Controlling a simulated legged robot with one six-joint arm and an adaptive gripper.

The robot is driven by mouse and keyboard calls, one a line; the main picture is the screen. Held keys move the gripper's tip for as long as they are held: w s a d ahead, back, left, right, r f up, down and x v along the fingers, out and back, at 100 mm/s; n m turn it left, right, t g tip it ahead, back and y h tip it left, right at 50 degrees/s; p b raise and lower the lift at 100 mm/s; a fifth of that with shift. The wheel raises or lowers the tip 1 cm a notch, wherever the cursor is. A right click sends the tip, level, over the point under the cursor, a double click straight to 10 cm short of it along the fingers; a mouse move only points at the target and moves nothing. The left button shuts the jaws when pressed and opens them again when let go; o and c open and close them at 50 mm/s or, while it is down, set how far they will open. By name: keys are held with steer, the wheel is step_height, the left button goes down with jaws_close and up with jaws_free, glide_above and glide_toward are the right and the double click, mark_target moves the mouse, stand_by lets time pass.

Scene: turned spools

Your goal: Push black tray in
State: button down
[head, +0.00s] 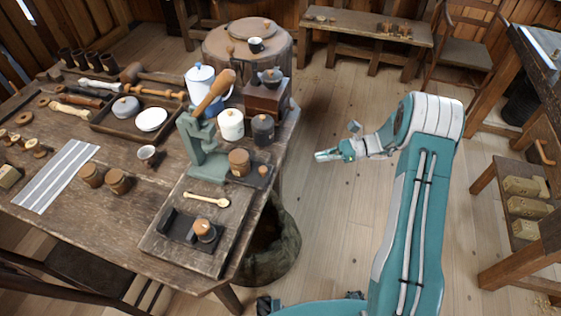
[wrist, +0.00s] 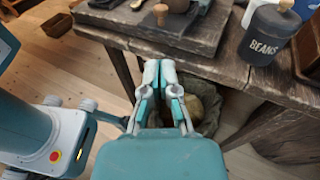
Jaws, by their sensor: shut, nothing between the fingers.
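My gripper (head: 322,155) is shut and empty, out over the floor to the right of the table. In the wrist view, its fingers (wrist: 160,68) point at the table edge just below the board, apart from the tray.
A wooden spoon (head: 206,200) lies on the board behind the tray. A green press (head: 203,155) stands behind the board. A dark canister marked BEANS (wrist: 268,38) stands near the table edge. A sack-like bin (head: 275,245) sits on the floor below. Open floor lies right of the table.

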glide_toward(243, 159)
step_height(243, 159, down, 5)
steer(key=s+a, duration=0.1)
steer(key=s, duration=0.1)
steer(key=shift+w+a+f, duration=0.1)
steer(key=shift+w+f, duration=0.1)
steer(key=w+a, duration=0.1)
steer(key=a, duration=0.2)
steer(key=w+a, duration=0.1)
steer(key=a, duration=0.2)
steer(key=w+a, duration=0.1)
steer(key=a, duration=0.2)
steer(key=shift+w, duration=0.2)
steer(key=shift+r, duration=0.1)
